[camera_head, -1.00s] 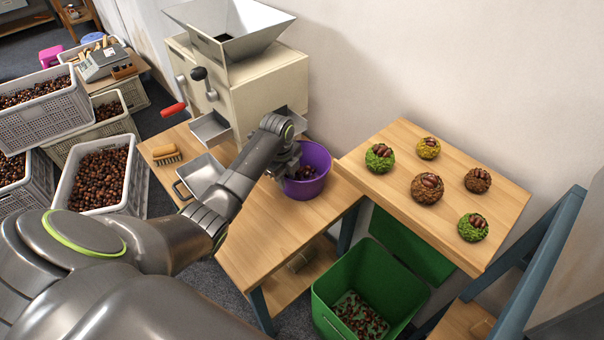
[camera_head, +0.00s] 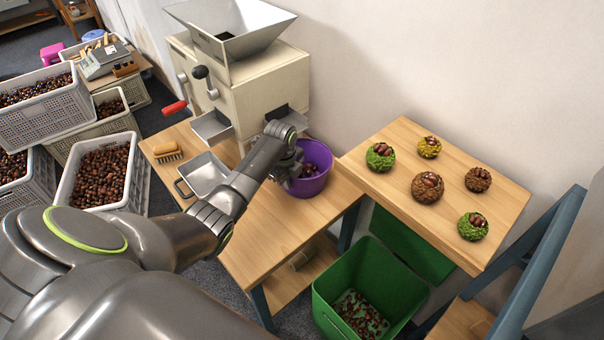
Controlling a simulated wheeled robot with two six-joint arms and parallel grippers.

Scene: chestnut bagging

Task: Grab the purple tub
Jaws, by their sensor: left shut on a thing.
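The purple tub (camera_head: 312,184) stands on the wooden bench (camera_head: 268,238) in front of the cream machine's chute, with some chestnuts inside. My left gripper (camera_head: 292,176) is at the tub's left rim and is shut on it. The wrist and forearm hide part of the gripper and the tub's left side. My right gripper is out of view.
The cream machine (camera_head: 262,88) with its hopper stands behind the tub. A metal scoop (camera_head: 203,174) and a brush (camera_head: 167,152) lie to the left.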

